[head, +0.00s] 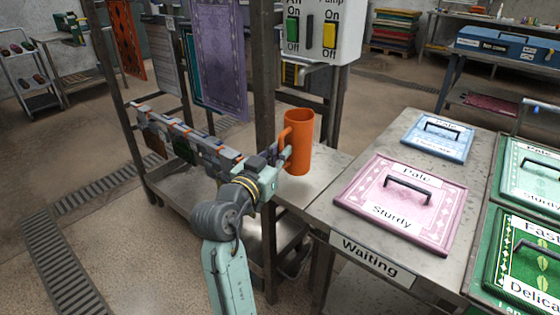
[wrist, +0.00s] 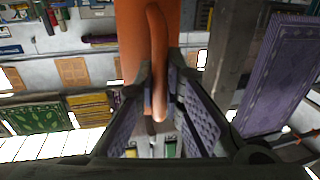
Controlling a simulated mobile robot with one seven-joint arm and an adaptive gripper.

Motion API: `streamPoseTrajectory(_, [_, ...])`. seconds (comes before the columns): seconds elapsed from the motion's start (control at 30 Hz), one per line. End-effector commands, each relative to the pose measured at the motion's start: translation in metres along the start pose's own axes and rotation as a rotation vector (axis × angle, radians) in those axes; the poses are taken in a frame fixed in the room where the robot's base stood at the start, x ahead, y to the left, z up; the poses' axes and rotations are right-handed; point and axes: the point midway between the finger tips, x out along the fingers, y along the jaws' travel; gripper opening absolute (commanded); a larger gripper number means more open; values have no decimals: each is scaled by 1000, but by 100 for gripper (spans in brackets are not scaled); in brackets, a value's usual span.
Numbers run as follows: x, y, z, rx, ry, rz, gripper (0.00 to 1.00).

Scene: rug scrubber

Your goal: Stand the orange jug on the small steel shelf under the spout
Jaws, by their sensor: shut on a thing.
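The orange jug (head: 300,145) is upright in the head view, with its handle on the left side toward my gripper (head: 281,160). My gripper is shut on that handle. In the wrist view the orange jug (wrist: 130,45) fills the top middle, and its handle runs down between the fingers of my gripper (wrist: 160,95). A small steel shelf (head: 326,164) shows behind and below the jug. I cannot tell whether the jug's base touches it. A grey spout (head: 306,74) sticks out under the white control box, above the jug.
The white control box (head: 345,30) has green and yellow switches. A steel post (head: 265,110) stands just left of the jug. The "Waiting" table (head: 360,250) on the right holds pink (head: 400,203) and blue (head: 438,136) handled panels. Hanging rugs (head: 217,55) are at the back left.

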Motion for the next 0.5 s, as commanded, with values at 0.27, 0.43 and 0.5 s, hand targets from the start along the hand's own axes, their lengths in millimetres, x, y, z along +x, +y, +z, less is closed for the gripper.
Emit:
streamPoseTrajectory(0.27, [0, 0, 32, -3, -3, 0, 0])
streamPoseTrajectory(0.43, [0, 0, 33, -2, -1, 0, 0])
streamPoseTrajectory(0.5, [-1, 0, 33, -2, -1, 0, 0])
